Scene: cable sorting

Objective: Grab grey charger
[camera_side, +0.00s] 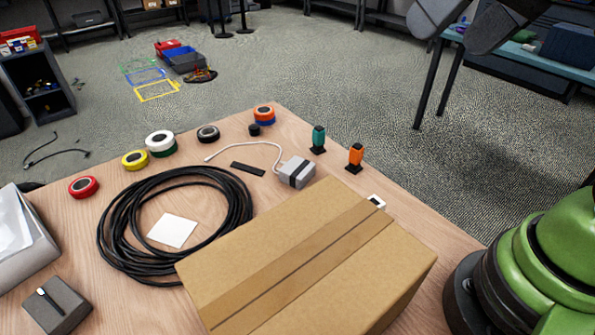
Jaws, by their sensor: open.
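The grey charger (297,172), a light grey block with a dark band across it, lies on the wooden table just behind the large cardboard box (300,265). Its white cable (245,145) curves left across the table. The charger's top and near sides are in plain view. My gripper (462,28) shows only in part, as two dark grey fingers cut off by the top right edge. The fingers are apart with nothing between them. They are high above the table and well clear of the charger.
A black cable coil (115,228) lies left of the box, around a white square (172,230). Several tape rolls line the back edge. A teal tool (318,139) and an orange tool (355,156) stand right of the charger. A black strip (247,169) lies left of it.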

